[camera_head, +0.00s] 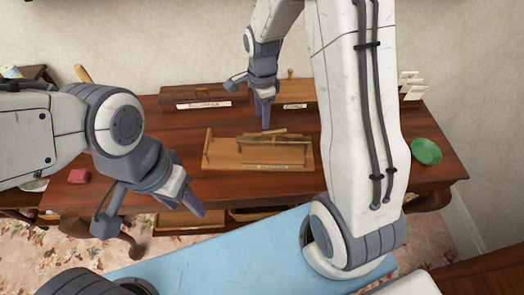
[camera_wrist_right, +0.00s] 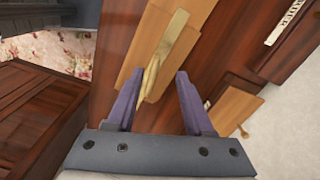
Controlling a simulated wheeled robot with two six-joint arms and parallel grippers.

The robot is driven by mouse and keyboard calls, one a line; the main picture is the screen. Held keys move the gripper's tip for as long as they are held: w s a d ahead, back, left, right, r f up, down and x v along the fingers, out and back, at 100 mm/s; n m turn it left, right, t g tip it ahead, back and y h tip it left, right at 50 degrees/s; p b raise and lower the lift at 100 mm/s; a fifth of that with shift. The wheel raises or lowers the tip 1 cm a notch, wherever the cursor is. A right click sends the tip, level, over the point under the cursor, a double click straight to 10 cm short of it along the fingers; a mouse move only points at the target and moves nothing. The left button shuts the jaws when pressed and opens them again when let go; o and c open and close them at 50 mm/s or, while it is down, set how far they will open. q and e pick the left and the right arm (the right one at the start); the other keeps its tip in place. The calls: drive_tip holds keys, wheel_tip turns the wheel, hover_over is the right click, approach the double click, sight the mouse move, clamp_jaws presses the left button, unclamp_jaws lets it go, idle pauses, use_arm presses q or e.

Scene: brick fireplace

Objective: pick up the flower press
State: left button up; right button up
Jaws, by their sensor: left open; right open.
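A light wooden board assembly (camera_head: 222,156), with a raised bar at its left end and a brass-coloured top piece (camera_head: 275,142), sits mid-table; it looks like the flower press, but its front label is too small to read. The board also shows in the right wrist view (camera_wrist_right: 150,35), with the brass-coloured piece (camera_wrist_right: 165,55) along it. My right gripper (camera_head: 266,125) is open and empty, just above the assembly's back edge. In the wrist view its fingertips (camera_wrist_right: 160,75) flank the brass piece's near end; contact cannot be told. My left gripper (camera_head: 192,205) is open near the table's front edge.
The dark wooden table (camera_head: 400,180) holds a labelled dark box (camera_head: 200,95) at the back left and a lighter labelled box (camera_head: 297,92) behind my right gripper. My right arm hides part of the table.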

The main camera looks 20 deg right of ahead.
sight(263, 132)
wheel_tip(263, 132, down, 2)
drive_tip(key=shift+f, duration=0.1)
drive_tip(key=f, duration=0.1)
drive_tip(key=f+p, duration=0.1)
drive_tip(key=f, duration=0.2)
drive_tip(key=shift+s+d+f, duration=0.1)
drive_tip(key=shift+s+f, duration=0.25)
drive_tip(key=shift+f, duration=0.35)
clamp_jaws()
drive_tip(key=shift+w+r, duration=0.1)
drive_tip(key=shift+w, duration=0.05)
idle(0.6)
